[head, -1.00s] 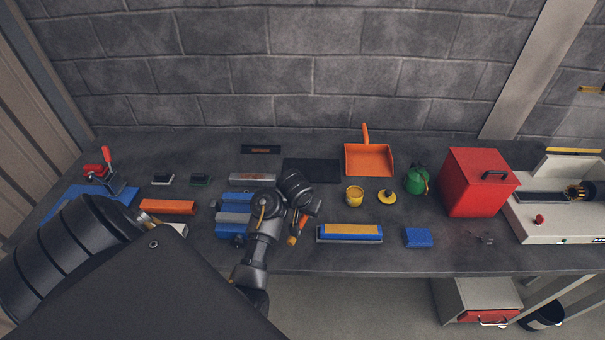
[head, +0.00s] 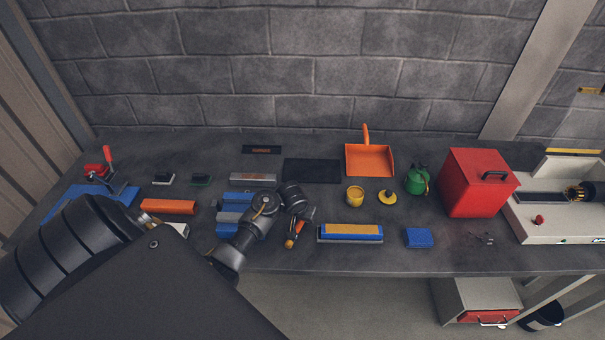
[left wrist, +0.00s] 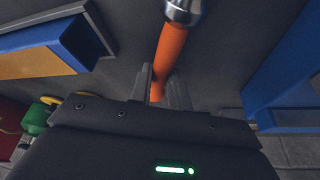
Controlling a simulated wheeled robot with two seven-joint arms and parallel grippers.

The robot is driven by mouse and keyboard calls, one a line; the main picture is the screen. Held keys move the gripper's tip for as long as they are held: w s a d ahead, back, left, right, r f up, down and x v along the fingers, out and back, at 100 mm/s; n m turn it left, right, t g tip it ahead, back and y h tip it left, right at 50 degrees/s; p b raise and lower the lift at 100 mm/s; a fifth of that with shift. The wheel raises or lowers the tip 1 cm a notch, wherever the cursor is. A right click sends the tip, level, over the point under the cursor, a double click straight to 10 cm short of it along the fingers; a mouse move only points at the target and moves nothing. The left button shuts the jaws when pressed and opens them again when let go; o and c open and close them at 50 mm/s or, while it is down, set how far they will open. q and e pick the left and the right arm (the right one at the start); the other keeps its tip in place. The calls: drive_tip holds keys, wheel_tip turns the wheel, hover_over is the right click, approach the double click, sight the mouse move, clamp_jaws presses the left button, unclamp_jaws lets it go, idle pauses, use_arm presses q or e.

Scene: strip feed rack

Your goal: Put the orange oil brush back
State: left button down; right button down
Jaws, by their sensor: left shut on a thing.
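The orange oil brush (left wrist: 171,48) is held between the two fingers of my left gripper (left wrist: 160,88) in the left wrist view. Its metal ferrule (left wrist: 184,10) reaches the top edge of that view; the bristles are out of frame. In the head view my left gripper (head: 303,222) is over the front of the bench, left of the blue and yellow block, and the orange of the brush (head: 290,242) shows there small. The wrist partly hides the blue strips behind it. My right gripper is not in view.
A blue and yellow block (head: 350,230) lies right of the gripper, with a blue pad (head: 418,238) beyond. A yellow tin (head: 355,196), its lid (head: 387,197) and a green oil can (head: 416,180) stand behind. A black mat (head: 311,170) lies empty. Blue strips (head: 228,230) are left.

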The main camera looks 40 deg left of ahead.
sight(298, 227)
use_arm(q)
drive_tip(key=shift+d+f, duration=0.1)
drive_tip(key=c, duration=1.3)
unclamp_jaws()
drive_tip(key=shift+r, duration=0.25)
drive_tip(key=shift+s+d+r, duration=0.1)
drive_tip(key=shift+r, duration=0.2)
drive_tip(key=shift+v, duration=5.6)
drive_tip(key=shift+s, duration=0.1)
